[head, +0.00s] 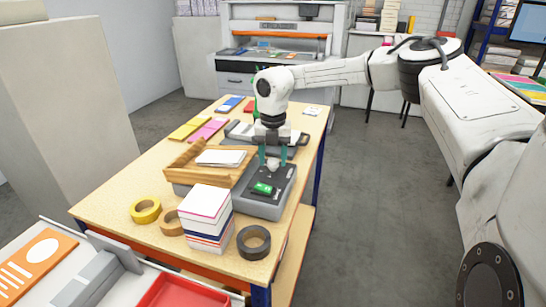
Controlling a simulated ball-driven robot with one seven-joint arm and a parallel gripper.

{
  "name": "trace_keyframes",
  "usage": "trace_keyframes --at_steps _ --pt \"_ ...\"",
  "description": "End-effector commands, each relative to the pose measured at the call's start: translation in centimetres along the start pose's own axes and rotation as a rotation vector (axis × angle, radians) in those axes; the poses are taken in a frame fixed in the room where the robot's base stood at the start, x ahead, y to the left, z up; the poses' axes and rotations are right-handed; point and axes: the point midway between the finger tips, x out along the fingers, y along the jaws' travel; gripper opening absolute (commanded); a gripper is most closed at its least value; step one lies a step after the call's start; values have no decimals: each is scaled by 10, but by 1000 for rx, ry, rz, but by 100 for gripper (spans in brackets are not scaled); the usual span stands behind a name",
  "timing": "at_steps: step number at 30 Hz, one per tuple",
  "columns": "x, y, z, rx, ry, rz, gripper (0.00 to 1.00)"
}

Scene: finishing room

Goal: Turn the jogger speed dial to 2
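The paper jogger stands on the wooden table, with a grey base (262,208) and a tilted wooden tray (189,158) holding white sheets (221,157). Its dark control panel (285,182) is on the right side and carries a small green part (263,188). A pale round dial (272,165) sits at the panel's far end. My gripper (272,158) points down over the dial, one teal finger on each side of it. The fingers are apart; whether they touch the dial is too small to tell. The dial's number marks cannot be read.
A stack of paper (206,217), a yellow tape roll (145,210), a brown one and a dark one (254,242) lie at the table's near end. Behind my gripper is a grey device (240,131). Coloured sheets (207,130) lie at the left. Floor right of the table is clear.

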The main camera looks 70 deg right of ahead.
Motion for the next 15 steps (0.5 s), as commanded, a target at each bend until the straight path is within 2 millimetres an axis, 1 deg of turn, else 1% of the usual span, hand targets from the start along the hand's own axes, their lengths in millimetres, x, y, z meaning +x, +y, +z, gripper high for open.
trace_keyframes --at_steps 1,2,3,10,13,15 --pt "0 0 0 0 0 0 57" --pt "0 0 0 0 0 0 60" --pt "0 0 0 0 0 0 61" --pt "-1 0 0 0 0 -1 61" --pt "-8 0 0 0 -1 -1 61" --pt "-17 -1 1 0 -2 -1 61"
